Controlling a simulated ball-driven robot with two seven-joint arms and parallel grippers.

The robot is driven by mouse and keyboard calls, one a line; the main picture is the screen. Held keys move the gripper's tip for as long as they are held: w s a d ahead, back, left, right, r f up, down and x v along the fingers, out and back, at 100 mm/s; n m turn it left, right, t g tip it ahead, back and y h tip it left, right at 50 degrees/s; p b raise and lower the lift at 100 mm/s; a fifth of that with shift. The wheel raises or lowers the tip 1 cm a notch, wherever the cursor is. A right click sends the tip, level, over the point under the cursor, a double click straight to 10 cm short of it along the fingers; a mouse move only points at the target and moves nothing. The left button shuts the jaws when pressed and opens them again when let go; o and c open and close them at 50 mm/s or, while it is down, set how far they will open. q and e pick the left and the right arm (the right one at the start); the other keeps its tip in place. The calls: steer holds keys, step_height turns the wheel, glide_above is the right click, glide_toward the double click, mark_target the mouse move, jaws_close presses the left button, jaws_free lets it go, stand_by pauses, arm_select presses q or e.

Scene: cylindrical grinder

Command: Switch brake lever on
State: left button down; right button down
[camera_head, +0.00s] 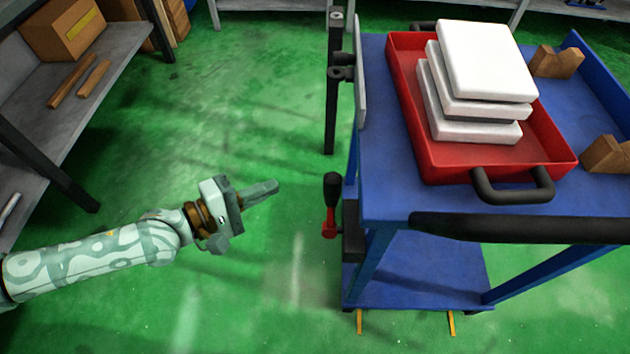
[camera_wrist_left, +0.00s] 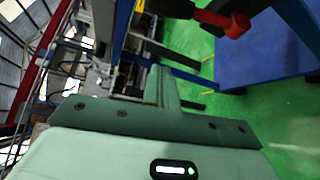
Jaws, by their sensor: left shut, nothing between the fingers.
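The brake lever (camera_head: 331,205) has a black grip and a red lower part. It stands upright at the left side of the blue cart (camera_head: 395,208). It also shows at the top of the left wrist view (camera_wrist_left: 222,20), with the red part toward the right. My left gripper (camera_head: 270,187) is to the left of the lever, apart from it, pointing right toward it. Its fingers are shut and empty; they also show in the left wrist view (camera_wrist_left: 163,85). My right gripper is not in view.
A red tray (camera_head: 440,165) with several white blocks (camera_head: 487,60) sits on the cart top. Brown wooden blocks (camera_head: 555,62) lie beside it. A black post (camera_head: 333,100) stands at the cart's far left corner. A grey shelf (camera_head: 110,50) is at left. Green floor between is clear.

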mark_target(331, 206)
arm_select(q)
steer(key=shift+d, duration=0.1)
